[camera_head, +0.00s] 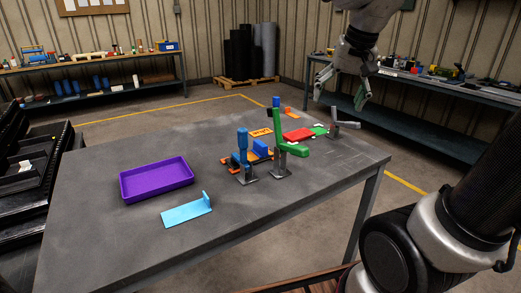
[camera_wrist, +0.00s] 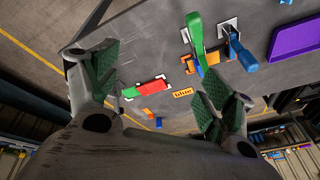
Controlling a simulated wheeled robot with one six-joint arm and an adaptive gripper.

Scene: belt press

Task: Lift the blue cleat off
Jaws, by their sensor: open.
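A blue block (camera_head: 261,147), which looks like the cleat, sits on an orange base (camera_head: 259,158) on the table. A blue-handled clamp (camera_head: 242,153) stands at its left and a green-handled clamp (camera_head: 279,145) at its right front. In the wrist view, the green handle (camera_wrist: 195,35) and blue handle (camera_wrist: 235,48) partly cover the orange base (camera_wrist: 212,57). My gripper (camera_head: 342,86) is open and empty, high above the table's back right side, well apart from the block. Its two green-padded fingers are wide apart in the wrist view (camera_wrist: 155,85).
A purple tray (camera_head: 156,180) and a light blue angled plate (camera_head: 187,211) lie at the left and front. The table's front right is clear.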

